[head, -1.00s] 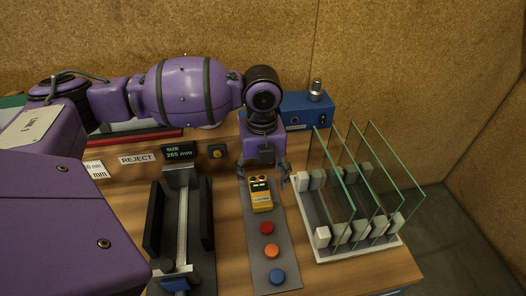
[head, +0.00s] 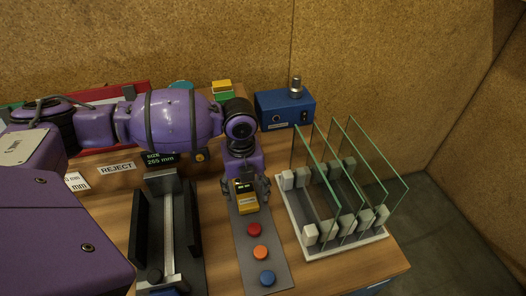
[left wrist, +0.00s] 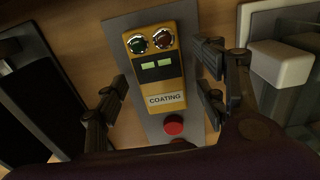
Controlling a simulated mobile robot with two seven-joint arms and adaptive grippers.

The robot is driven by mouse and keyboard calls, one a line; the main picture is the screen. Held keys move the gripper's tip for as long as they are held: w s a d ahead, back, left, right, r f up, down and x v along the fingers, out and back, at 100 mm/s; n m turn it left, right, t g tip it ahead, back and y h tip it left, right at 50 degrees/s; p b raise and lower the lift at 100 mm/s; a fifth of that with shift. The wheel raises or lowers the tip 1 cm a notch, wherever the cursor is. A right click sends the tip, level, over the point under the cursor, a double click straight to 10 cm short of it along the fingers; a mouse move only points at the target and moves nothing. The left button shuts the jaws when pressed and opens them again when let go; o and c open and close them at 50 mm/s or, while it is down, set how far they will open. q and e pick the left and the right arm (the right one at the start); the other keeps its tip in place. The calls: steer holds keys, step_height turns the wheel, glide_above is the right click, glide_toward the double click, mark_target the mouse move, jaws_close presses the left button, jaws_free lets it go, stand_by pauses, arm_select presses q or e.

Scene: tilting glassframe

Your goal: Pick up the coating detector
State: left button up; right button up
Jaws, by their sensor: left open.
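The coating detector (head: 246,199) is a small yellow box lying on a grey strip on the table. In the left wrist view the coating detector (left wrist: 157,70) shows a green and a dark red round part, two lit windows and a COATING label. My left gripper (head: 246,188) is open above it. In the left wrist view the fingers of my left gripper (left wrist: 160,98) stand on either side of the detector, with a gap to each side. My right gripper is not in view.
Red (head: 254,230), orange (head: 260,252) and blue (head: 267,278) buttons sit on the strip in front of the detector. A rack (head: 345,247) with upright glass panes stands close on the right. A measuring fixture (head: 168,230) is on the left. A blue box (head: 285,110) stands behind.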

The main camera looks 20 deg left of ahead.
arm_select(q)
steer(key=c, duration=1.4)
steer(key=shift+o, duration=0.2)
steer(key=shift+r, duration=0.1)
